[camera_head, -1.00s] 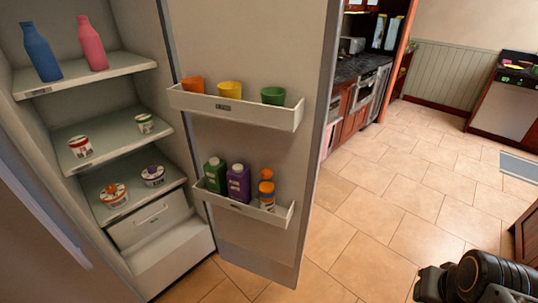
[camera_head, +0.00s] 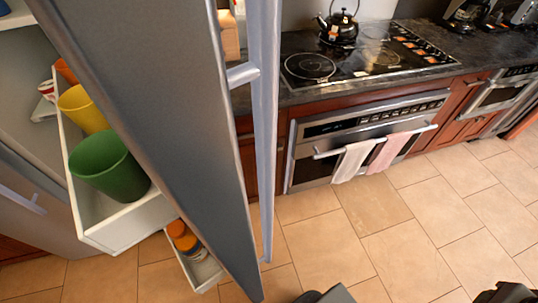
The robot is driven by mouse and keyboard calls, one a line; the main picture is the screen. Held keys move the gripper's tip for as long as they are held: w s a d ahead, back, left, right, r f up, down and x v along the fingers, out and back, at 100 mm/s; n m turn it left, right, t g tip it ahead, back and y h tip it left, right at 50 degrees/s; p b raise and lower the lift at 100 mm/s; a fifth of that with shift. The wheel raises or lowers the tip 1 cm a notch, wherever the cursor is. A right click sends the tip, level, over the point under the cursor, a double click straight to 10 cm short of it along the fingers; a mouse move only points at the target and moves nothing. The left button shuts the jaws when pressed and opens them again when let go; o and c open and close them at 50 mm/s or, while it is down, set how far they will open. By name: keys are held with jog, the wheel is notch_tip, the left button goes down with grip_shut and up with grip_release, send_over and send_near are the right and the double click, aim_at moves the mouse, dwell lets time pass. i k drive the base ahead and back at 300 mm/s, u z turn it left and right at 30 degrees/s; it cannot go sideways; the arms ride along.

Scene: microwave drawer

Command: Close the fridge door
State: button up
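The open fridge door (camera_head: 175,110) stands close in front of me, seen nearly edge-on and slanting down across the left half. Its long vertical handle (camera_head: 265,130) is on the right, outer side. The inner side faces left. An upper door shelf (camera_head: 125,225) holds orange, yellow (camera_head: 82,108) and green (camera_head: 108,165) cups. A lower shelf (camera_head: 205,272) holds an orange-capped bottle (camera_head: 185,238). Part of the fridge interior (camera_head: 25,60) shows at far left. Dark parts of my arm show at the bottom edge; my gripper's fingers are not visible.
Beyond the door is a counter with a black cooktop (camera_head: 365,60), a kettle (camera_head: 338,25) and an oven (camera_head: 340,150) with two towels on its handle. The tiled floor (camera_head: 410,235) at centre right is clear.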

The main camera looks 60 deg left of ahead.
aim_at(156, 71)
jog(key=i, duration=1)
jog(key=u, duration=3.9)
jog(key=k, duration=1.25)
jog(key=u, duration=0.6)
jog(key=i, duration=0.95)
jog(key=z, duration=0.5)
jog(key=i, duration=0.45)
